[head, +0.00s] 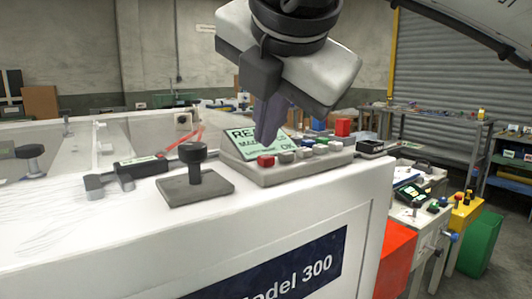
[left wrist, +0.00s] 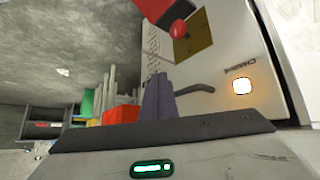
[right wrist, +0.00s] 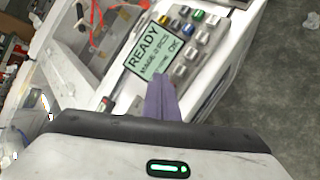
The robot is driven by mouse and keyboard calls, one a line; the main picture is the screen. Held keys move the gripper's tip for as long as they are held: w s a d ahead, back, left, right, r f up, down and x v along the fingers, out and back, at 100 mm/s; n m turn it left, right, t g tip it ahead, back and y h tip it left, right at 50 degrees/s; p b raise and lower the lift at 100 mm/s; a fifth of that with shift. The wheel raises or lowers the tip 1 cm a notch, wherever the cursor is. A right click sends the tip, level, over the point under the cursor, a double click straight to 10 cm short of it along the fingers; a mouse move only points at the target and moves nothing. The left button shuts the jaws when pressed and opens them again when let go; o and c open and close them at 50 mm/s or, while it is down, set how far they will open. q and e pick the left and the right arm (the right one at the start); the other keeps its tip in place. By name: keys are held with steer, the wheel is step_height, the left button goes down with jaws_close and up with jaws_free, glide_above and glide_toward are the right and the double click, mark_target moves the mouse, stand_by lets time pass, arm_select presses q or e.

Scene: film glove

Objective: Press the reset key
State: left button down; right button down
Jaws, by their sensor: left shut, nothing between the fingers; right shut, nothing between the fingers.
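The control box (head: 300,170) sits on top of the white machine, with a tilted green screen (head: 243,143) reading READY. A red key (head: 266,161) is at its front left, with grey and white keys (head: 304,152) beside it and a blue key (head: 308,142) behind. I cannot read which key is marked reset. My right gripper (head: 265,141) is shut and empty, pointing down in front of the screen near the red key. Its fingertips also show in the right wrist view (right wrist: 161,80), covering part of the keypad. My left gripper (left wrist: 157,88) is shut and empty, away from the box.
A black knob on a plate (head: 194,180) stands left of the box on the white machine top (head: 120,240). A small black box (head: 371,147) is at its right. A workbench (head: 425,190) and a green bin (head: 480,243) are farther right.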

steer(key=shift+r, duration=0.25)
step_height(320, 180, up, 5)
steer(key=p, duration=0.2)
steer(key=shift+f+p, duration=0.1)
steer(key=shift+p, duration=0.25)
stand_by(0.6)
